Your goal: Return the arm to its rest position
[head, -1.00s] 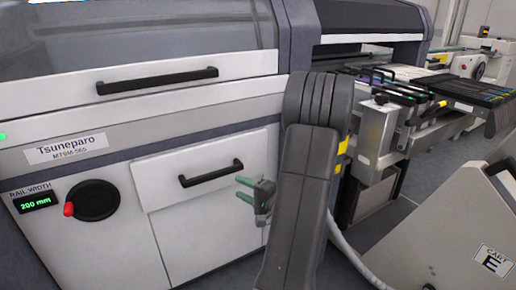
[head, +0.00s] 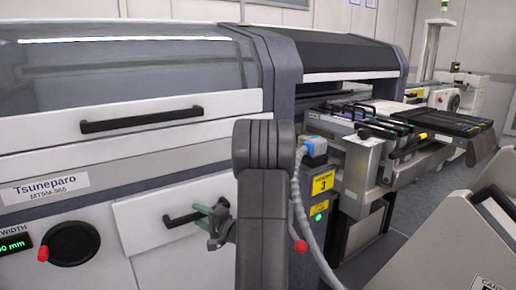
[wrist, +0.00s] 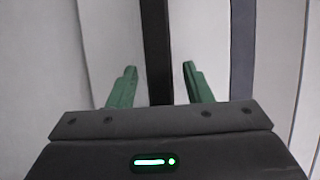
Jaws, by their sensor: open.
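My gripper (head: 214,217) shows in the head view, left of my dark grey arm link, with its green fingers in front of the white machine's lower drawer front.
The Tsuneparo machine (head: 120,155) fills the left, with a black upper handle (head: 142,119) and a lower drawer handle (head: 185,217). A feeder bank (head: 400,125) stands at right. A pale cart (head: 440,245) is at the lower right. Some grey floor shows between.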

